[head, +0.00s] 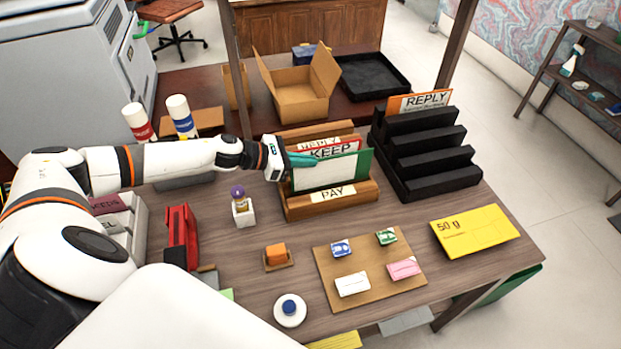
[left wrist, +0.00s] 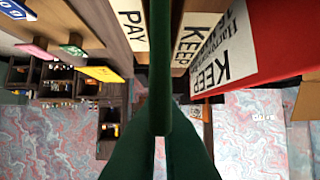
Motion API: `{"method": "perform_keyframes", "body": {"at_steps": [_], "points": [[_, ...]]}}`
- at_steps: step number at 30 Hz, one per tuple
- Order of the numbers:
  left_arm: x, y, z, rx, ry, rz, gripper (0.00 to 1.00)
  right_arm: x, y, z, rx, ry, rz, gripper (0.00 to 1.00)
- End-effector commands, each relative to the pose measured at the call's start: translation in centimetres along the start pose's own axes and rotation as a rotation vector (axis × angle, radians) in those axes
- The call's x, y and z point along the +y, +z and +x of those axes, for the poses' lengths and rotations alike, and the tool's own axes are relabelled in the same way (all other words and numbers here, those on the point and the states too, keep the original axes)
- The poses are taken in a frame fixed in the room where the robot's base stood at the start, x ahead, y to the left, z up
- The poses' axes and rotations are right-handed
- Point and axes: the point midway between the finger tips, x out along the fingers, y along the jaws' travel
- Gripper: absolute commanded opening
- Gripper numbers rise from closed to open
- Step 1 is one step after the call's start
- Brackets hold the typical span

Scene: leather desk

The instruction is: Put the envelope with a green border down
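The envelope with a green border (head: 328,174) is white-faced and stands upright at the wooden sorter (head: 300,208), behind the front panel labelled PAY and in front of a red-edged piece marked KEEP (head: 333,149). Its lower edge is hidden, so I cannot tell whether it rests on the slot's floor. My left gripper (head: 303,159) is at its upper left edge, with teal fingers shut on it. In the left wrist view the envelope (left wrist: 160,70) shows edge-on as a dark green strip between the fingers (left wrist: 160,135). My right gripper is not in view.
A black stepped rack (head: 425,155) with a REPLY envelope (head: 425,101) stands right of the sorter. A yellow 50 g envelope (head: 474,230), a board with small blocks (head: 368,270), a purple-topped bottle (head: 240,199) and a red stapler-like object (head: 181,238) surround it. An open carton (head: 300,88) stands behind.

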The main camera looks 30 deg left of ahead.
Motion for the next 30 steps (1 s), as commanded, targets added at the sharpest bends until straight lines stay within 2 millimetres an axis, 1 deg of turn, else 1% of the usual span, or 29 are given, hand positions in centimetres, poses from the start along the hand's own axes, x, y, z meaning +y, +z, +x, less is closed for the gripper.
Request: {"method": "perform_keyframes", "body": {"at_steps": [1, 5, 9, 12, 20, 24, 28, 29, 30], "points": [[0.0, 0.5, 0.3, 0.001, 0.0, -0.003, 0.0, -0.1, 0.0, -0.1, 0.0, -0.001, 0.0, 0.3], [0.0, 1.6, 0.7, 0.0, 0.0, -0.002, 0.0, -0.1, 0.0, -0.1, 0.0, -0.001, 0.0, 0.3], [0.0, 3.5, 1.5, -0.001, 0.0, -0.004, 0.0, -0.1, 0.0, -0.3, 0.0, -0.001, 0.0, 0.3], [0.0, 4.4, 1.9, 0.0, -0.001, -0.003, 0.0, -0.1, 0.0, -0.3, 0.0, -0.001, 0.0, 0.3], [0.0, 4.6, 1.9, 0.0, -0.001, 0.001, 0.0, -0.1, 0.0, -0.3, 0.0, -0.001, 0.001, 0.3], [0.0, 5.0, 2.1, 0.001, -0.001, 0.0, 0.0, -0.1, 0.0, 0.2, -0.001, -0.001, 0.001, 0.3], [0.0, 4.9, 2.0, 0.0, -0.001, 0.0, 0.23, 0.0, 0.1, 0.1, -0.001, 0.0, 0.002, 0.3], [0.0, 4.9, 2.0, 0.0, -0.001, 0.0, 0.27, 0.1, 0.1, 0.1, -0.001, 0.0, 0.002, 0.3], [0.0, 4.9, 2.0, 0.0, -0.001, 0.0, 0.27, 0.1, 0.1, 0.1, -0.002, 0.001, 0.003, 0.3]]}}
